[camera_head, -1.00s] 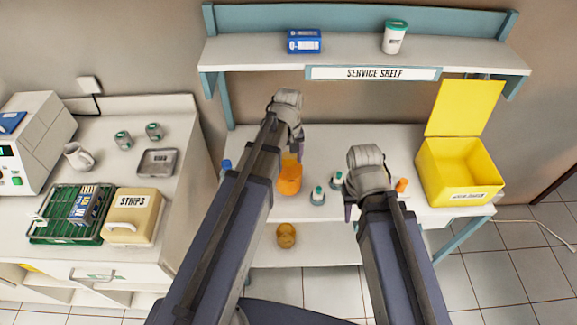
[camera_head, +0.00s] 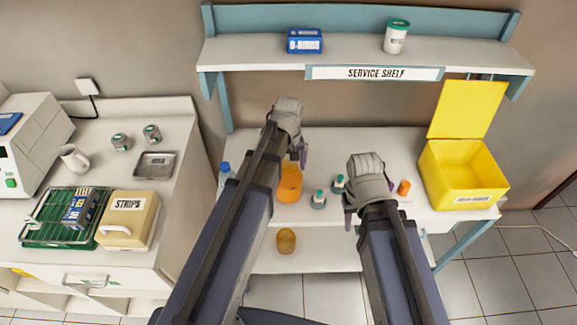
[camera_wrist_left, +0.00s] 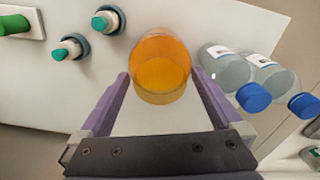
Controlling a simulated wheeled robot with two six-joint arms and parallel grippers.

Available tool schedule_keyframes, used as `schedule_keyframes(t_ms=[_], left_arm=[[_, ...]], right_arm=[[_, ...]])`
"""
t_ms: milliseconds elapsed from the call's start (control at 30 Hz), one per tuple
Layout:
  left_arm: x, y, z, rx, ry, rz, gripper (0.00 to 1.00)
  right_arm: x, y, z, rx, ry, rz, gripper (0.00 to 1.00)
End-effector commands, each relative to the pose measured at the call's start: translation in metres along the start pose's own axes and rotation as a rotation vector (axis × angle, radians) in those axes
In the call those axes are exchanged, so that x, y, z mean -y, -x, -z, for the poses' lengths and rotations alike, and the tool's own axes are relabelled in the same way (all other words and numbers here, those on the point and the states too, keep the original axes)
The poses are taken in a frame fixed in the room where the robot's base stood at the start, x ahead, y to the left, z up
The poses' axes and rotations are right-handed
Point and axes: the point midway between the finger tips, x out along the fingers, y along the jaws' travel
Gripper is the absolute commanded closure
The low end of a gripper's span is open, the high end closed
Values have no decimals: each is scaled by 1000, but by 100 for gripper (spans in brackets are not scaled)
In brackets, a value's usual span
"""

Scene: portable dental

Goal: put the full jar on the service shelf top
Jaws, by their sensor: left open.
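An orange jar (camera_head: 290,183), looking filled with orange, stands on the service shelf's worktop, partly behind my left arm. In the left wrist view the jar (camera_wrist_left: 161,70) lies between the fingertips, with a visible gap at its sides. My left gripper (camera_head: 298,154) is open at the jar and not closed on it. A second amber jar (camera_head: 286,241) stands on the lower shelf. The service shelf top (camera_head: 350,62) is the raised board above the sign. My right gripper (camera_head: 366,210) hangs over the worktop; its finger gap is hidden.
A blue box (camera_head: 304,41) and a green-lidded white jar (camera_head: 396,38) stand on the shelf top, with room between them. Small green-capped bottles (camera_head: 318,199) and blue-capped bottles (camera_wrist_left: 228,68) flank the orange jar. An open yellow bin (camera_head: 465,175) stands right.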

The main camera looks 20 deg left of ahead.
Motion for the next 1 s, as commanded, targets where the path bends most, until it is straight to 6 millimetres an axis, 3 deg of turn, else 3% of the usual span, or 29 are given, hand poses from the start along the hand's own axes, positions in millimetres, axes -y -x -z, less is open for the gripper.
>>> schedule_keyframes(t_ms=[367,1000], left_arm=[[0,18,0,0,0,0,0],[0,109,0,0,0,0,0]], right_arm=[[-2,18,-1,0,0,0,60],[-10,108,-6,0,1,0,60]])
